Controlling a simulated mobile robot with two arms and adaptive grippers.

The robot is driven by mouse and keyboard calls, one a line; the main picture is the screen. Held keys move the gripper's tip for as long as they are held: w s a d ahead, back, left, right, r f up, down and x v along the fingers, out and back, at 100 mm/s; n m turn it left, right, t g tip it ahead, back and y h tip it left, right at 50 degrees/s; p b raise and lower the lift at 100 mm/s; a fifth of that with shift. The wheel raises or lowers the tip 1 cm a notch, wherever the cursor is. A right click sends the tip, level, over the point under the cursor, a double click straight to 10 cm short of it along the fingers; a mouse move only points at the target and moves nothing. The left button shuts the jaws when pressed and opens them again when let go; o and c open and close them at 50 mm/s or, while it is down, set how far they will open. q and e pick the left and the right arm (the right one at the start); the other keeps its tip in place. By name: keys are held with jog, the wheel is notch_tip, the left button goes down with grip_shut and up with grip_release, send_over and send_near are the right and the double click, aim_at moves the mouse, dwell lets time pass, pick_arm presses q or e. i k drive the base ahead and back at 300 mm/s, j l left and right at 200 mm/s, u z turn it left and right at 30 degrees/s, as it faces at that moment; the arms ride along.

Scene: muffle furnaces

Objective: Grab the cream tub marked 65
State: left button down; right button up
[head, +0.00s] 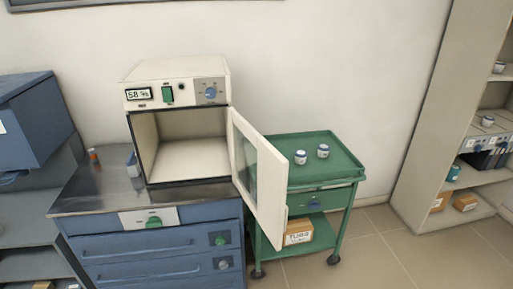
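Two small pale tubs stand upright on the green cart's top: a left tub (300,157) and a right tub (323,151). Both show bluish-dark bands or marks and look much alike. Their markings are too small to read, so I cannot tell which one carries 65. They stand a little apart from each other. Neither of my grippers shows in the head view.
A cream muffle furnace (177,81) sits on a steel-topped blue cabinet (70,203). Its open door (258,180) juts forward beside the green cart (335,170). A shelf unit (425,140) stands at right. Tiled floor (400,250) is clear right of the cart.

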aim_at(323, 149)
jog(key=i+l+u, duration=0.15)
jog(key=u, duration=0.2)
jog(key=i+l+u, duration=0.1)
jog(key=l+u, duration=0.15)
jog(key=u, duration=0.15)
jog(key=i+l+u, duration=0.1)
jog(key=l+u, duration=0.25)
jog(key=j, duration=0.1)
